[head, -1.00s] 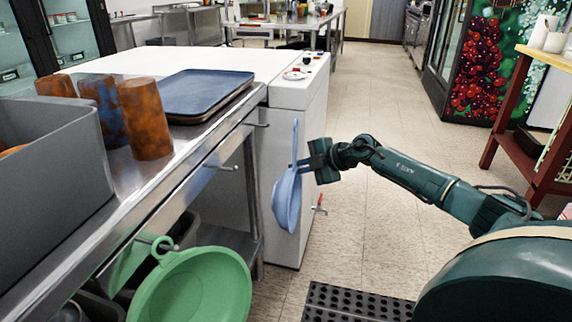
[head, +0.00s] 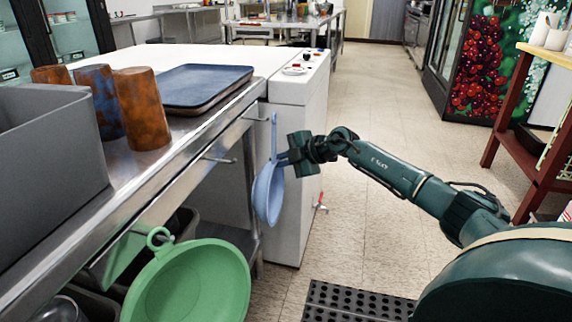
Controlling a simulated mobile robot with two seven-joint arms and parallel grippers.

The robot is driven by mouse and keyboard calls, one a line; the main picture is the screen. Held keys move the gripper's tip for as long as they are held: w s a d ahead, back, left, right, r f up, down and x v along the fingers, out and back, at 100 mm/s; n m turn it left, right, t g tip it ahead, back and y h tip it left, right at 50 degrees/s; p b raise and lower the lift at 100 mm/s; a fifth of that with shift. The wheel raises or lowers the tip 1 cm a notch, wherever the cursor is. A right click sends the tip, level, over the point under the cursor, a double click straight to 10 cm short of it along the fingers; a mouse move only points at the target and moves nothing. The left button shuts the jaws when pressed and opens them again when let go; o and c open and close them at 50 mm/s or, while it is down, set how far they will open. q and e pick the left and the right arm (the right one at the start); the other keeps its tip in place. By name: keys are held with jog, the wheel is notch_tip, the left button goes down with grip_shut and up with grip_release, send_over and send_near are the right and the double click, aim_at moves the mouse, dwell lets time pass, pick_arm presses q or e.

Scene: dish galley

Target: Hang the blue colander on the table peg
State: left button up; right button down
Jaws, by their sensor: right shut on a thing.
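The blue colander (head: 268,193) hangs upright in the air beside the steel table's right side, its long handle pointing up and its bowl below. My right gripper (head: 284,159) is shut on it at the lower handle, near the bowl's rim. The top end of the handle is at the tip of the far table peg (head: 256,120); I cannot tell whether its hole is around the peg or just beside it. A middle peg (head: 219,160) on the same table edge is bare. My left gripper is not in view.
A green colander (head: 190,285) hangs at the nearer end of the table edge (head: 185,165). A blue tray (head: 205,86), several brown and blue cups (head: 142,110) and a grey bin (head: 45,170) stand on top. A white machine (head: 300,130) stands just behind the blue colander.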

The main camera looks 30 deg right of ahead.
jog(key=shift+w+a+f+b, duration=0.15)
jog(key=shift+w+a+b, duration=0.3)
jog(key=shift+w+a, duration=0.15)
jog(key=shift+w+a+b, duration=0.45)
jog(key=shift+w, duration=0.2)
jog(key=shift+w+a, duration=0.15)
jog(key=shift+w+a+f+p, duration=0.15)
jog(key=shift+w+a+p, duration=0.15)
jog(key=shift+p, duration=0.55)
jog(key=shift+f, duration=0.3)
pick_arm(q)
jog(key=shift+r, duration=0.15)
